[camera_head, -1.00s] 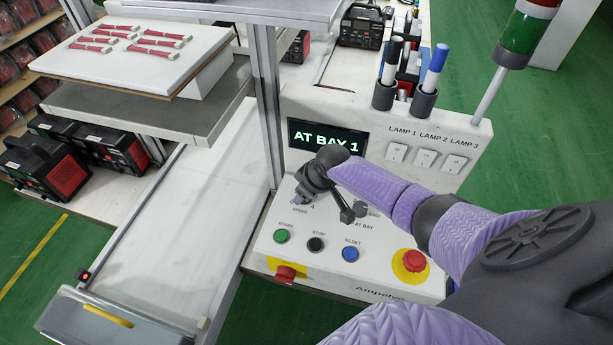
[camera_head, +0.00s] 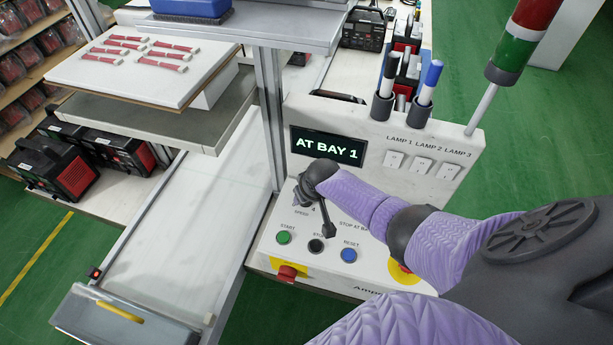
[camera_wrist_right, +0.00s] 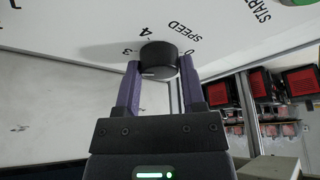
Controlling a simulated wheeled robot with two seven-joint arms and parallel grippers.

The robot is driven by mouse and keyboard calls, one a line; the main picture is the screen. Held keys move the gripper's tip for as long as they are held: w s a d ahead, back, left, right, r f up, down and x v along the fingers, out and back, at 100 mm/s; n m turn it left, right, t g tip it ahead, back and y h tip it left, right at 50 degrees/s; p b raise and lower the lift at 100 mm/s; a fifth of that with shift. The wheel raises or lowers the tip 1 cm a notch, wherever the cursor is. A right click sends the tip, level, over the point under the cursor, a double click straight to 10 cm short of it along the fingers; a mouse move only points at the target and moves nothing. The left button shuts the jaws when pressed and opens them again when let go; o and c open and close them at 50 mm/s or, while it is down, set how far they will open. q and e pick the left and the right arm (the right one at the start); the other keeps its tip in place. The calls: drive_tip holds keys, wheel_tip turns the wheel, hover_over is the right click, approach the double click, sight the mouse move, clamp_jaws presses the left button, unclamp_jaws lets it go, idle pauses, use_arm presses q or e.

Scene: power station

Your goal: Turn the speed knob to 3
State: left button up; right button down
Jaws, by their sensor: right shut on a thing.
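The black speed knob (camera_wrist_right: 158,58) is between the two purple fingers of my right gripper (camera_wrist_right: 160,86), shut on its sides. The printed marks 3, 4 and 0 and the word SPEED show around the knob in the right wrist view. A small pale mark shows on the knob's near edge; which number it points to I cannot tell. In the head view my right gripper (camera_head: 304,198) is over the SPEED label at the left of the white control panel (camera_head: 380,285), and my wrist hides the knob. My left gripper is not in view.
The screen (camera_head: 327,145) reads AT BAY 1. Green START (camera_head: 284,237), black STOP (camera_head: 316,245) and blue RESET (camera_head: 348,255) buttons lie close below my right wrist. My arm partly covers the yellow-ringed emergency stop (camera_head: 402,275). A metal post (camera_head: 270,110) stands left of the panel.

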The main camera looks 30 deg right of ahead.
drive_tip(key=shift+c, duration=1.3)
unclamp_jaws()
drive_tip(key=shift+o, duration=0.4)
drive_tip(key=p+v, duration=0.6)
drive_tip(key=v, duration=0.4)
drive_tip(key=shift+w, duration=0.1)
